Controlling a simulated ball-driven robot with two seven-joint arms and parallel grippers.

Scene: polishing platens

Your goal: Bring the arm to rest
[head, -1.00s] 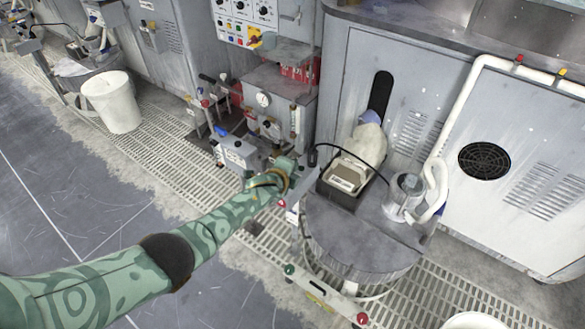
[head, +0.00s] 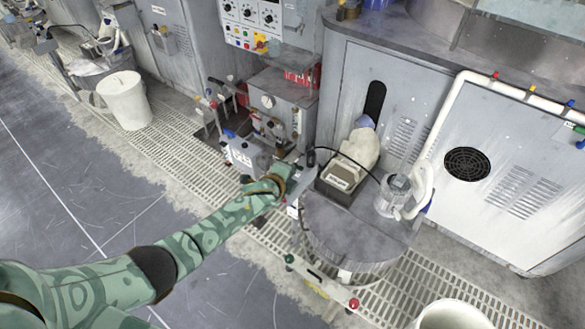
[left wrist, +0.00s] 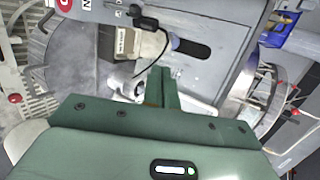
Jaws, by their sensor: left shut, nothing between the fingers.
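My left arm, in patterned green, comes in from the left in the head view. Its gripper (head: 300,172) is beside the round grey drum and in front of the machine with the gauge. In the left wrist view the green fingers of the left gripper (left wrist: 160,82) are together, with nothing between them. My right gripper does not show in either view.
A grey cabinet (head: 480,120) stands behind. A white bucket (head: 124,101) stands far left. The dark floor (head: 60,190) at left is clear.

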